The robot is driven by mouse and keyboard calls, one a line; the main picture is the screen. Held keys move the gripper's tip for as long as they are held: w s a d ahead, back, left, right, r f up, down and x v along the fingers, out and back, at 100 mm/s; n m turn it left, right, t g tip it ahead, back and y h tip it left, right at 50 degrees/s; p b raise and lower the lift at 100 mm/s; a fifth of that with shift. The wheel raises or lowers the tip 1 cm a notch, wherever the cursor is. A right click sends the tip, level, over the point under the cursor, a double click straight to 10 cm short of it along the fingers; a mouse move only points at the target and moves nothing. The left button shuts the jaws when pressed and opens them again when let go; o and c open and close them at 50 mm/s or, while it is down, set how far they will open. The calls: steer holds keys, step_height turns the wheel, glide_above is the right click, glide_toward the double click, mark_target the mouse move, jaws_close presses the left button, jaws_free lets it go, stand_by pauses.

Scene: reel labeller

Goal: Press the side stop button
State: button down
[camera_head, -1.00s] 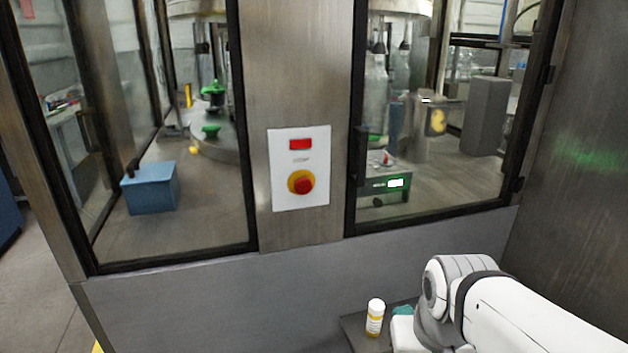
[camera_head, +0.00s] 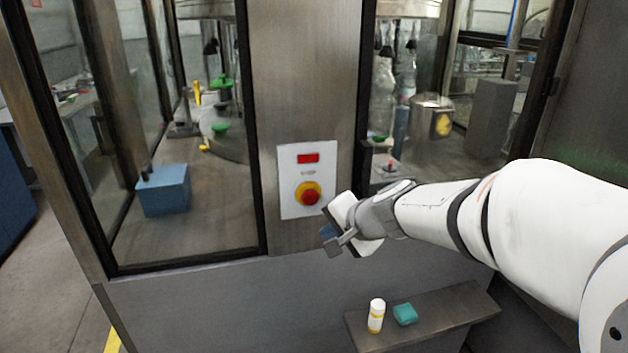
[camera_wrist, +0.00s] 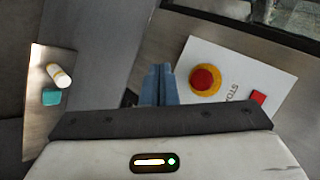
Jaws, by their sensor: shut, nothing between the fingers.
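The side stop button is a red mushroom knob (camera_head: 310,197) on a yellow ring, on a white panel (camera_head: 290,171) fixed to the steel post between two glass doors. In the wrist view the red knob (camera_wrist: 203,80) lies right of the fingers, beside printed lettering that begins "STO". My gripper (camera_head: 331,243) is shut and empty. In the head view it is just below and right of the button, apart from it. In the wrist view its blue-grey fingertips (camera_wrist: 160,72) are together, left of the yellow ring.
A red rectangle (camera_head: 307,158) sits above the button on the panel. Below is a shelf (camera_head: 440,318) with a white-and-yellow bottle (camera_head: 376,316) and a teal block (camera_head: 405,314). A blue box (camera_head: 163,190) stands behind the left glass. The panel's front is clear.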

mark_target(316, 201)
steer(key=shift+w+r, duration=0.1)
steer(key=shift+w, duration=0.05)
steer(key=shift+w, duration=0.1)
steer(key=w+a+p, duration=0.2)
steer(key=w, duration=0.6)
steer(key=shift+w+a, duration=0.15)
steer(key=shift+a, duration=0.15)
steer(key=shift+w, duration=0.15)
stand_by(1.9)
steer(key=shift+w+a, duration=0.1)
steer(key=shift+w, duration=0.25)
steer(key=shift+w+a, duration=0.1)
steer(key=shift+w, duration=0.3)
stand_by(0.6)
steer(key=shift+s, duration=0.1)
stand_by(0.3)
steer(key=shift+s+d+b, duration=0.25)
steer(key=shift+s+b, duration=0.3)
steer(key=shift+s, duration=0.15)
